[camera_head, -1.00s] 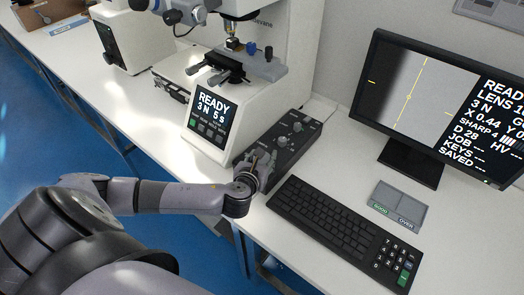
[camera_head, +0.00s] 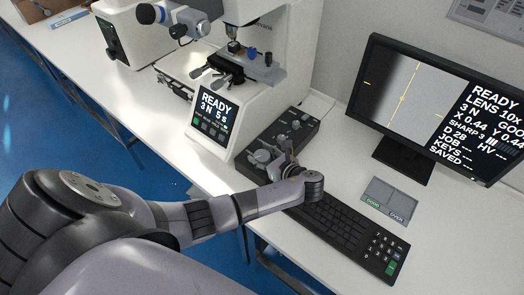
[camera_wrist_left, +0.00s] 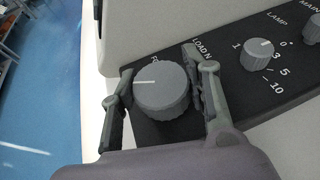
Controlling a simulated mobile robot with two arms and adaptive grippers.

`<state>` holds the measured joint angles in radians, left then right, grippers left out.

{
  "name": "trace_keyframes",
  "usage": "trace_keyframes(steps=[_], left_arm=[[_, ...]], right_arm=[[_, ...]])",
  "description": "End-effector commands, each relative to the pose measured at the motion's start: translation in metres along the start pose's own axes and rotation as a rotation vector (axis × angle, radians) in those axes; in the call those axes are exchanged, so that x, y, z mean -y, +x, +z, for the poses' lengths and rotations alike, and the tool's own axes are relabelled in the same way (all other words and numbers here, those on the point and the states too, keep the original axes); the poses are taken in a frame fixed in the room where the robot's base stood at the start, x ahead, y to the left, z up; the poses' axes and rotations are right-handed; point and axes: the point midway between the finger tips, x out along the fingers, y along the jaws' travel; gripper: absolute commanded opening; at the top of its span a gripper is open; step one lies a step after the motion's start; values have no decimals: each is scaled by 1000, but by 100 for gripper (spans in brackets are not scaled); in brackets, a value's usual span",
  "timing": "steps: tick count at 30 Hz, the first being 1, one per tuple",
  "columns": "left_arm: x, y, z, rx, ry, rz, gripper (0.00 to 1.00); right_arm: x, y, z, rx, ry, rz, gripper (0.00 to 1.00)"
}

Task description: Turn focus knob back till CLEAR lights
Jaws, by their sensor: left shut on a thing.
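The focus knob (camera_wrist_left: 162,92) is a large grey ribbed dial on the dark control box (camera_head: 301,131). In the left wrist view its white index line points left, and the label behind it is mostly hidden. My left gripper (camera_head: 268,158) has one finger on each side of the knob and is shut on it. In the head view the gripper and wrist largely hide this knob. The monitor (camera_head: 395,90) reads READY, LENS 10x and SHARP 3, beside a blurry grey picture with yellow marks. No CLEAR sign is readable. My right gripper is out of view.
A smaller lamp knob (camera_wrist_left: 257,54) sits to the right on the same box. The tester's screen (camera_head: 213,116) reads READY. A keyboard (camera_head: 340,225) lies just right of my wrist, and a GOOD/OVER panel (camera_head: 391,194) lies beyond it. Bare white table surrounds them.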

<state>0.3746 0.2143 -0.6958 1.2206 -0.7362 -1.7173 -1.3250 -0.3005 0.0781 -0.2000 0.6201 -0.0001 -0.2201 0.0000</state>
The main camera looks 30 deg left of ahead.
Motion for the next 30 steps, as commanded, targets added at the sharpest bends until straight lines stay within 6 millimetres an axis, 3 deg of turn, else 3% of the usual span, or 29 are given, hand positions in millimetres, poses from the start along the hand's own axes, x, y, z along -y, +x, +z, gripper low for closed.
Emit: trace_keyframes(steps=[15,30], left_arm=[[0,1,-1,1,-153,371,15],[-1,1,1,3,-198,478,15]], right_arm=[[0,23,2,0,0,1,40],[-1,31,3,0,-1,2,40]])
